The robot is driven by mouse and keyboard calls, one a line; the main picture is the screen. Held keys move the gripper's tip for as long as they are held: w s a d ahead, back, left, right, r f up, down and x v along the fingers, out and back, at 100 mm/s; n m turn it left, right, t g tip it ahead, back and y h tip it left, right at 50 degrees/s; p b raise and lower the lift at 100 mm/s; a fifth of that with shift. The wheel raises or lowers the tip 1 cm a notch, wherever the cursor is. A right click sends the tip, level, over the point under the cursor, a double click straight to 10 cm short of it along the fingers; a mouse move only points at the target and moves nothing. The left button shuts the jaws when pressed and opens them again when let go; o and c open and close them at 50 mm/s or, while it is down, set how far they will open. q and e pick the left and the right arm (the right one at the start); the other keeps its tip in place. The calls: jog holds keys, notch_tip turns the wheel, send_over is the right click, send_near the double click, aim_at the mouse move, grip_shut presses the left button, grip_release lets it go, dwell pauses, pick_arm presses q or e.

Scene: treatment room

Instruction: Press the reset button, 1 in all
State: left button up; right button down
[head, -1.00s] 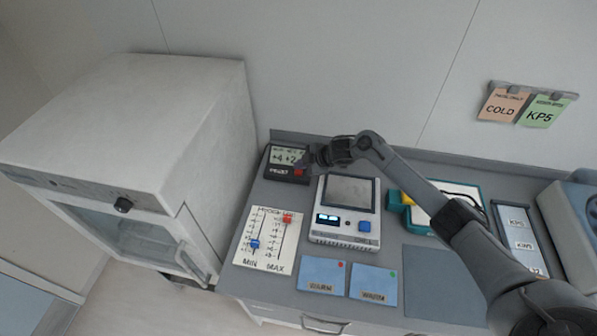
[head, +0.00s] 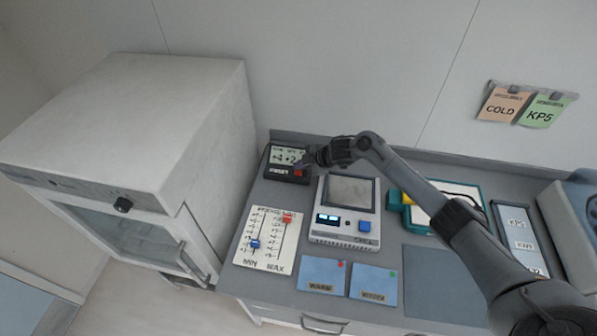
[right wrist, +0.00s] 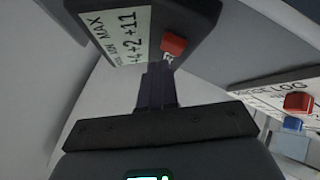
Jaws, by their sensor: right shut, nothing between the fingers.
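The reset button is a small red block (right wrist: 173,43) on a dark display box (head: 287,164) with a pale screen, at the back left of the counter. In the head view the red button (head: 299,172) shows beside my right gripper (head: 309,161). In the right wrist view the shut, empty fingers of my right gripper (right wrist: 160,68) point at the box, with their tips just below the button. I cannot tell whether the tips touch it. My left gripper is not in view.
A large white cabinet (head: 130,120) stands left of the box. A white device (head: 345,230) with a blue button is right of it. A slider chart (head: 268,255) with red and blue markers lies in front. Two blue cards (head: 322,288) lie near the counter's front edge.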

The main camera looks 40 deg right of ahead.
jog(key=shift+f, duration=0.35)
jog(key=shift+f+b, duration=0.3)
jog(key=shift+f, duration=0.05)
dwell(0.6)
jog(key=shift+f, duration=0.2)
jog(key=shift+r, duration=0.1)
dwell(0.3)
jog(key=shift+r+p, duration=0.75)
jog(key=shift+p, duration=0.05)
jog(key=shift+r, duration=0.15)
